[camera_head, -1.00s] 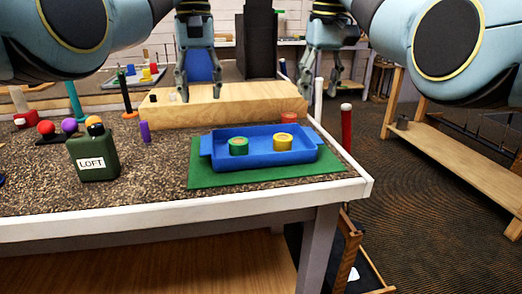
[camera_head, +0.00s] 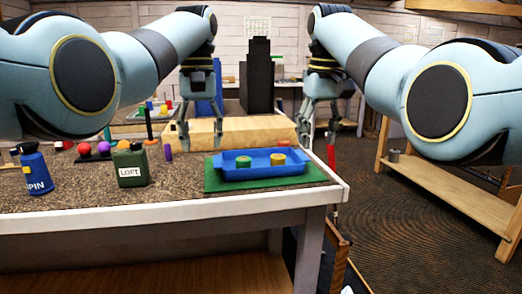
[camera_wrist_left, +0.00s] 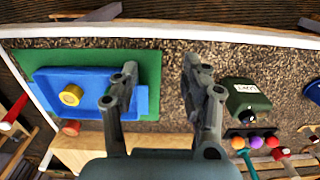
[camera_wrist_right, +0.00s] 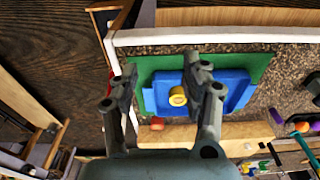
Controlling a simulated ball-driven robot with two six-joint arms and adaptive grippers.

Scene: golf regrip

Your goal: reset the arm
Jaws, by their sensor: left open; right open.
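My left gripper (camera_head: 203,139) hangs open and empty above the table in the head view, near the wooden block, left of the blue tray. My right gripper (camera_head: 318,140) hangs open and empty at the right side of the table. In the right wrist view its fingers (camera_wrist_right: 158,82) are spread, with the blue tray behind them, and nothing is between them but the view of the tray.
The blue tray (camera_head: 225,172) on a green mat (camera_head: 214,186) holds a green and a yellow round piece. A green LOFT bottle (camera_head: 131,168) and a blue SPIN bottle (camera_head: 36,172) stand left. A wooden block (camera_head: 245,132) lies behind. Open floor (camera_head: 420,210) is at right.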

